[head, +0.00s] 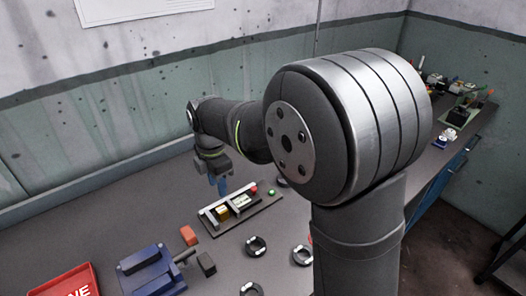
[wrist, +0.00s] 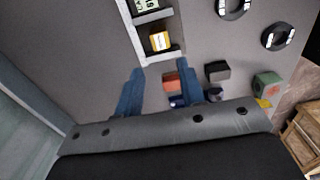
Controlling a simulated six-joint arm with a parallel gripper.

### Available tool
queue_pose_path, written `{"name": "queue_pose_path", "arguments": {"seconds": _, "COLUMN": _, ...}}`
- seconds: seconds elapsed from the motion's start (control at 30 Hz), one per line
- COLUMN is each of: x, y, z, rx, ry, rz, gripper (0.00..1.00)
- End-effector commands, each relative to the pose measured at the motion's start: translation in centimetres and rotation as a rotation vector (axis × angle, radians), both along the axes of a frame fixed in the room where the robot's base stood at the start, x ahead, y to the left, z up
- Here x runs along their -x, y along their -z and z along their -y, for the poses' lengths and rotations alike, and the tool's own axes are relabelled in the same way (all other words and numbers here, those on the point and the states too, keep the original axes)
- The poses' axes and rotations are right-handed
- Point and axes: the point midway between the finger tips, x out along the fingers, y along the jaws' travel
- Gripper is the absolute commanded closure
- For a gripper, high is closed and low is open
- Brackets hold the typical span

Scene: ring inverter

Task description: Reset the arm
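My gripper (head: 222,185) hangs above the grey worktop near the back wall, fingers pointing down, just behind a narrow fixture (head: 262,206). In the wrist view its two blue fingers (wrist: 160,72) stand apart with nothing held between them. The fixture's pale frame (wrist: 143,47) shows ahead of the fingertips, with a yellow part (wrist: 160,41) in one compartment. My gripper appears clear of the fixture; the exact height is hard to tell.
Black rings (head: 256,246) lie in front of the fixture. An orange block (head: 188,235), a dark block (head: 206,264), a blue vise-like device (head: 150,270) and a red bin (head: 65,283) stand front left. More items crowd the far right bench.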

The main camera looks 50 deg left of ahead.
Motion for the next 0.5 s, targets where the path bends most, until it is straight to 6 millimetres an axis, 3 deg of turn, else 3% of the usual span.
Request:
{"name": "queue_pose_path", "arguments": {"seconds": 0.17, "x": 0.0, "y": 2.1, "z": 0.1, "rx": 0.004, "ry": 0.0, "rz": -0.001, "gripper": 0.64}}
{"name": "queue_pose_path", "arguments": {"seconds": 0.5, "x": 0.0, "y": 8.8, "z": 0.1, "rx": 0.005, "ry": 0.0, "rz": -0.001, "gripper": 0.64}}
